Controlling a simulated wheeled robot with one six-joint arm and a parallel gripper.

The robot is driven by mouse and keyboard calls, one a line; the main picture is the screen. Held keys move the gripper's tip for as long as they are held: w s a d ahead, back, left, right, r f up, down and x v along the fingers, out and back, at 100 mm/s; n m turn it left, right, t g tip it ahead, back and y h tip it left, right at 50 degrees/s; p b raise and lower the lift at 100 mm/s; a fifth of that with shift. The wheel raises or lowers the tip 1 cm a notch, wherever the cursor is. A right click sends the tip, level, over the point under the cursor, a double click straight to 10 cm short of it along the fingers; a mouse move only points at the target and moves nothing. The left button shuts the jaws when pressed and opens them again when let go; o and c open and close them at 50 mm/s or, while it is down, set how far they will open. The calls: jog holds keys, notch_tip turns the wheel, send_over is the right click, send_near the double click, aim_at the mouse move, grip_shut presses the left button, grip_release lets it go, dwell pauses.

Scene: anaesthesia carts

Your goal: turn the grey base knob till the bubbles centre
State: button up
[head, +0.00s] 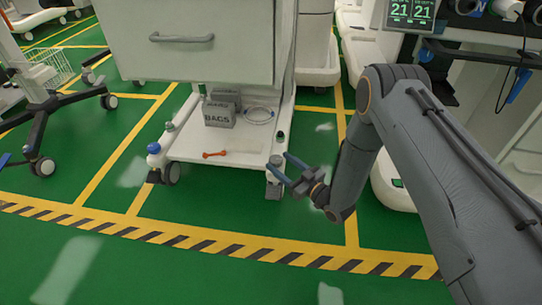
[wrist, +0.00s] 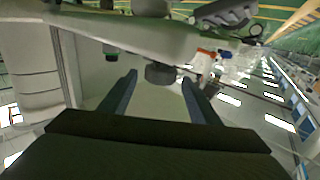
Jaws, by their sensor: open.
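The grey base knob (head: 276,160) sits at the front right corner of the cart's white base (head: 195,150), above a caster. In the wrist view the grey knob (wrist: 160,74) lies between my two fingertips, with space on both sides. My gripper (head: 277,162) is open and comes at that corner from the right; it also shows in the wrist view (wrist: 160,77). I cannot tell whether the fingertips reach past the knob's near face. No bubbles can be made out in either view.
A blue knob (head: 154,148) is at the base's front left and a dark green knob (head: 280,135) behind the grey one. A grey BAGS box (head: 220,112) and an orange tool (head: 214,154) lie on the base. The green floor in front is clear.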

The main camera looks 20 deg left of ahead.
jog(key=b+x, duration=0.2)
jog(key=x, duration=0.5)
jog(key=shift+c, duration=0.2)
jog(key=c, duration=1)
jog(key=shift+r+t, duration=0.1)
jog(key=shift+t, duration=0.2)
